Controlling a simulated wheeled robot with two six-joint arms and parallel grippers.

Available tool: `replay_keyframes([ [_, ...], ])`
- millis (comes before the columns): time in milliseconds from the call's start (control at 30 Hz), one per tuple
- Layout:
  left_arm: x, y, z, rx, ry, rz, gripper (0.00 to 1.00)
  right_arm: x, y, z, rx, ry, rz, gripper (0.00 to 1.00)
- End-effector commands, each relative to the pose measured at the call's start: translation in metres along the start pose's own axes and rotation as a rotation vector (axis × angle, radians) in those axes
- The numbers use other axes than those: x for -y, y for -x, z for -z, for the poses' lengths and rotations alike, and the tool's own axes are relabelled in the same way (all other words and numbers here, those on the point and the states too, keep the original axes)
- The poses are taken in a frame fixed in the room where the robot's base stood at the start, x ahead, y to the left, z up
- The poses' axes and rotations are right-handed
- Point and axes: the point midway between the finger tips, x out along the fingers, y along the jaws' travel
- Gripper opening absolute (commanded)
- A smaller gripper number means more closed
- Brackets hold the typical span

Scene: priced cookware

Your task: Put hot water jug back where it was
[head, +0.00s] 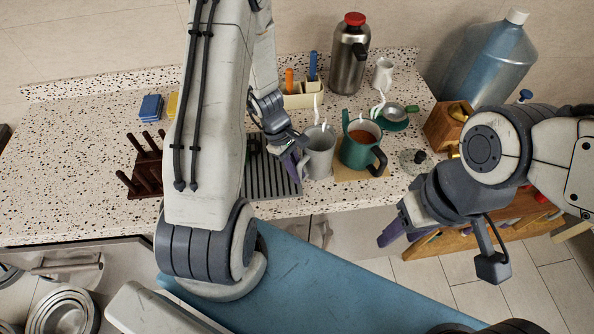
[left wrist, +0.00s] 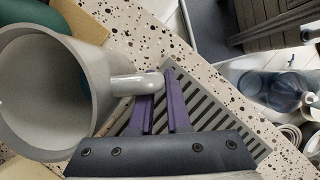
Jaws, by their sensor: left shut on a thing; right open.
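The grey jug (head: 319,152), with steam above it, is upright at the right end of the slatted drain grid (head: 268,178). My left gripper (head: 293,160) is shut on its handle. In the left wrist view the grey jug (left wrist: 40,95) fills the left side, its handle (left wrist: 137,83) between the purple fingers (left wrist: 155,108). I cannot tell whether its base touches the counter. A green jug (head: 358,153) with brown liquid stands just right of it on a tan board (head: 345,174). My right gripper (head: 405,232) is open and empty, in front of the counter.
Behind stand a steel flask (head: 348,60) with a red lid, a white mug (head: 383,74) and a utensil holder (head: 303,97). A strainer on a green saucer (head: 395,126) and a wooden box (head: 445,125) are right. A dark rack (head: 148,170) is left.

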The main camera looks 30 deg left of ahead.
Motion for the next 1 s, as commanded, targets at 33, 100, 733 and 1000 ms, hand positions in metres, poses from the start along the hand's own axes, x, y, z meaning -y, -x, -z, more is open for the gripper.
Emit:
replay_keyframes([
  [33,0.0,-0.003,0.001,0.0,-0.001,-0.001,0.0,0.0,-0.003,0.0,0.0,0.0,0.0,0.5],
  [100,0.0,-0.001,0.0,0.0,0.0,0.0,0.42,0.0,-0.001,0.0,0.0,0.0,0.0,0.5],
  [733,-0.001,0.041,0.0,-0.004,0.0,-0.007,0.45,0.0,0.004,0.0,0.0,0.0,0.0,0.5],
  [1000,0.0,0.096,0.0,-0.004,0.0,-0.004,0.45,0.0,0.001,0.0,0.0,0.0,0.0,0.5],
])
